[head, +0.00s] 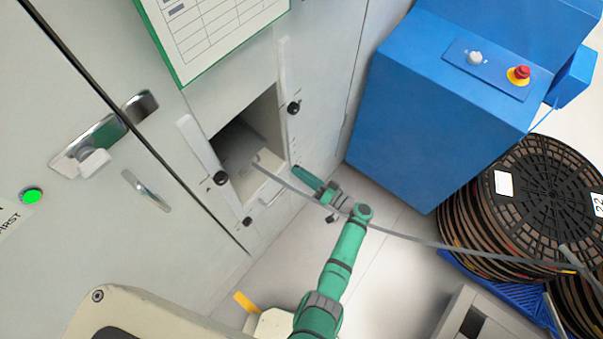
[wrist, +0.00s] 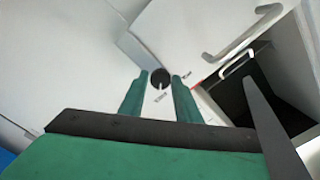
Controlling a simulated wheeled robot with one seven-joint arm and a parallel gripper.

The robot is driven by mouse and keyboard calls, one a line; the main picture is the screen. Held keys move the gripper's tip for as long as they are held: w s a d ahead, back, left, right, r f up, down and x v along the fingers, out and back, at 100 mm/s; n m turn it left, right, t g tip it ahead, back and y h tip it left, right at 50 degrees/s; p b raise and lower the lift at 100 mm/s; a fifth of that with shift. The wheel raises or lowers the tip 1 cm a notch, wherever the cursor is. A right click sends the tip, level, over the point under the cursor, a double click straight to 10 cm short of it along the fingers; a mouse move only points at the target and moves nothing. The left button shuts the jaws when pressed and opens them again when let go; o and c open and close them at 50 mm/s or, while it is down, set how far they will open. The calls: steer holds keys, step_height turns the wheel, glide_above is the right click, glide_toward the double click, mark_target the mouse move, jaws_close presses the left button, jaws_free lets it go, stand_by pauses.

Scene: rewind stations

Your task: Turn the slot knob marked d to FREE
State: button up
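A black round knob (wrist: 160,78) with a pale pointer line sits on the pale panel, centred between my fingertips in the wrist view. Its pointer points toward the bottom of that picture. Small labels lie around it, one with a red mark; their text and any letter d are too small to read. My gripper (wrist: 160,88) is open, with one green finger on each side of the knob; I cannot tell whether they touch it. In the head view my gripper (head: 300,174) is at the panel right of the dark opening, and hides this knob.
The cabinet opening (head: 268,112) has other black knobs: upper right (head: 293,108), left (head: 221,178) and below (head: 247,221). A grey strip (head: 420,240) runs from the opening past my wrist to cable reels (head: 540,200). A blue cabinet (head: 430,120) stands to the right.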

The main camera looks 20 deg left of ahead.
steer(key=shift+o, duration=0.9)
steer(key=shift+s+d, duration=0.1)
steer(key=shift+d, duration=0.05)
steer(key=v, duration=1)
steer(key=shift+d, duration=0.4)
steer(key=shift+s, duration=0.15)
